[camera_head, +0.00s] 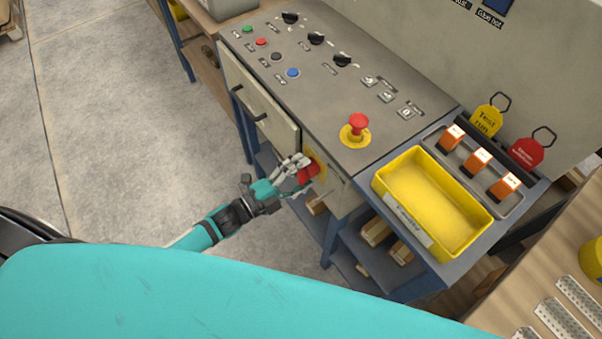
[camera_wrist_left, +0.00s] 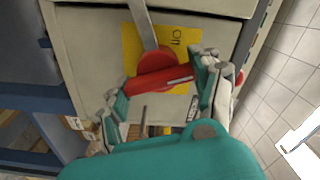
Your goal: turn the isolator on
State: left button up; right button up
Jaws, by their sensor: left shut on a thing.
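The isolator is a red rotary handle (camera_head: 308,174) on a yellow plate (camera_head: 319,163), on the front of the grey control cabinet, at the centre of the head view. In the left wrist view the red handle (camera_wrist_left: 158,78) lies nearly level, slightly tilted, across a round red hub on the yellow plate (camera_wrist_left: 183,42). My left gripper (camera_head: 302,172) is shut on the handle, with a finger at each end of it in the wrist view. The fingers hide part of the handle in the head view. My right gripper is not in view.
The sloping panel carries several buttons and black knobs, and a red emergency stop (camera_head: 358,125). A yellow tray (camera_head: 433,202) sits at the panel's right, beside orange-and-white blocks (camera_head: 478,158). A cabinet drawer (camera_head: 258,104) is left of the isolator. Open floor (camera_head: 130,130) lies to the left.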

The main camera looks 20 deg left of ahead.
pick_arm(q)
jog(key=shift+s+f+m+b, duration=0.15)
jog(key=shift+m+b, duration=0.5)
jog(key=shift+m, duration=1.55)
jog(key=o, duration=1.7)
jog(key=v, duration=1.2)
